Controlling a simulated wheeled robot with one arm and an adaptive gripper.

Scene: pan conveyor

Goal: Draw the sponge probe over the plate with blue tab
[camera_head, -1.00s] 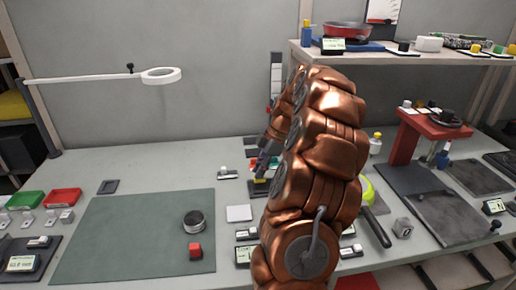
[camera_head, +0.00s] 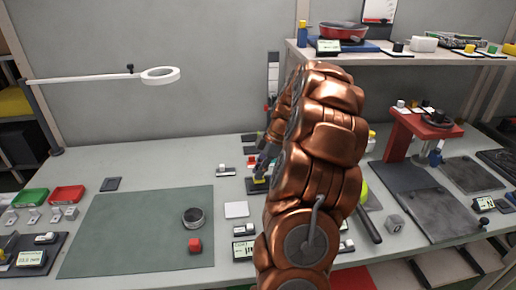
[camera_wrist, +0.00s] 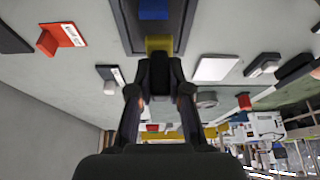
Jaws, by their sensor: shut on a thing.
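My gripper (camera_wrist: 158,82) is shut on the dark body of the sponge probe (camera_wrist: 160,70), seen in the wrist view. A yellow end, apparently the sponge (camera_wrist: 159,44), sticks out past the fingertips. It overlaps the near end of a dark plate (camera_wrist: 124,22) with a blue patch (camera_wrist: 153,9) at the top edge of the picture. I cannot tell whether the sponge touches the plate. In the head view my gripper (camera_head: 265,163) is low over the bench, left of my copper arm, which hides part of this area. Yellow shows just below it.
A white square (camera_head: 236,209) and small display units lie close by. A shelf (camera_head: 400,58) and a red stand (camera_head: 425,124) are at the right. A lamp (camera_head: 160,75) overhangs the left.

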